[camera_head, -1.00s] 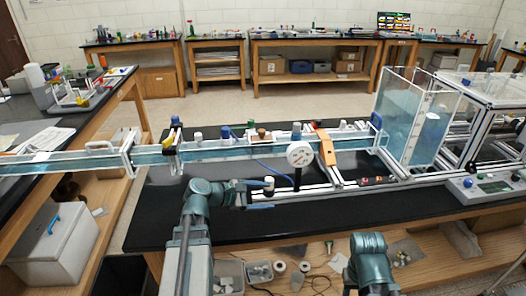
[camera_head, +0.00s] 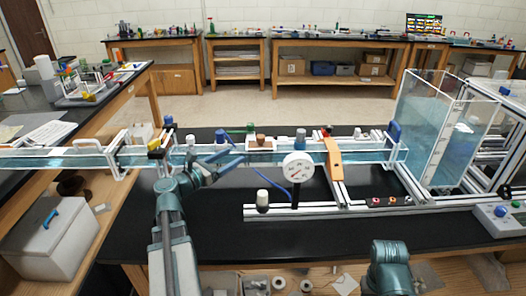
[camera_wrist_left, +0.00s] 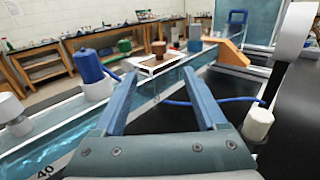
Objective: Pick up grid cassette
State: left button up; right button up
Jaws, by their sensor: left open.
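A flat white-framed piece with a brown knob (camera_head: 261,141) sits across the top of the clear water channel (camera_head: 350,155); I take it for the grid cassette, but cannot be sure. It also shows in the left wrist view (camera_wrist_left: 158,63), beyond my fingers. My left gripper (camera_head: 230,167) is open and empty, in front of the channel and left of the framed piece. Its two blue fingers also show in the left wrist view (camera_wrist_left: 161,80), pointing toward that piece with a gap between. My right gripper is not in view; only part of my right arm shows.
A round dial gauge (camera_head: 298,166) stands in front of the channel, with an orange block (camera_head: 333,158) to its right. A blue tube (camera_head: 270,176) runs near my left gripper. A white-capped post (camera_head: 262,198) stands on the front rail. The black bench front (camera_head: 330,240) is clear.

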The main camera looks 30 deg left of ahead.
aim_at(258, 141)
pick_arm(q)
jog(key=x, duration=0.7)
jog(key=shift+w+d, duration=0.15)
jog(key=shift+w, duration=0.25)
jog(key=shift+x, duration=2.65)
grip_shut()
